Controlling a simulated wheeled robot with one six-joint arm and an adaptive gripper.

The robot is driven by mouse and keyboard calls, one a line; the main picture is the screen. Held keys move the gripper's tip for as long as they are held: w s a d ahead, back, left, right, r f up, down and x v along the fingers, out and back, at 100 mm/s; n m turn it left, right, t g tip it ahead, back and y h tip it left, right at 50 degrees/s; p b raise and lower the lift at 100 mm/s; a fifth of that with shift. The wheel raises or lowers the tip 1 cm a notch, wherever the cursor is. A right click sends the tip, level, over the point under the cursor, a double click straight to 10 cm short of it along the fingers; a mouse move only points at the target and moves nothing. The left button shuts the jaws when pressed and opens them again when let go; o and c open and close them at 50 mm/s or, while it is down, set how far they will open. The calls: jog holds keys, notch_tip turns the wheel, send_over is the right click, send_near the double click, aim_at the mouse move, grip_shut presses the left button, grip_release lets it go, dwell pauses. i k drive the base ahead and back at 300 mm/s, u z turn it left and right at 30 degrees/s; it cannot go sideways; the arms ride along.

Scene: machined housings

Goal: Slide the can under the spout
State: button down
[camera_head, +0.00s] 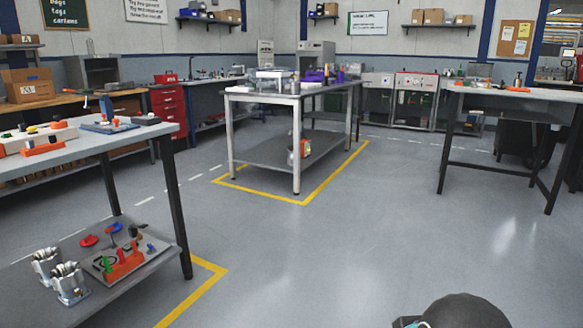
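I cannot make out a can or a spout for certain. A small silver, red and yellow item (299,148) stands on the lower shelf of the middle table and is too small to name. Small items, some purple and some silver, crowd the middle table's top (262,94), too far off to tell apart. A dark rounded part of my own arm shows at the bottom right edge. My gripper's fingers are not in view.
A near-left table (150,132) holds tools; its lower shelf (100,302) bears two silver machined housings (69,284) and a fixture board (124,256). Another table (545,95) stands at right. A red drawer cabinet (169,108) stands behind. The grey floor (330,250) between is clear.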

aim_at(295, 86)
jog(key=z, duration=0.3)
jog(key=i, duration=1.8)
jog(key=z, duration=0.3)
jog(key=i, duration=1.9)
jog(key=u, duration=0.6)
jog(key=i, duration=1.45)
jog(key=u, duration=0.3)
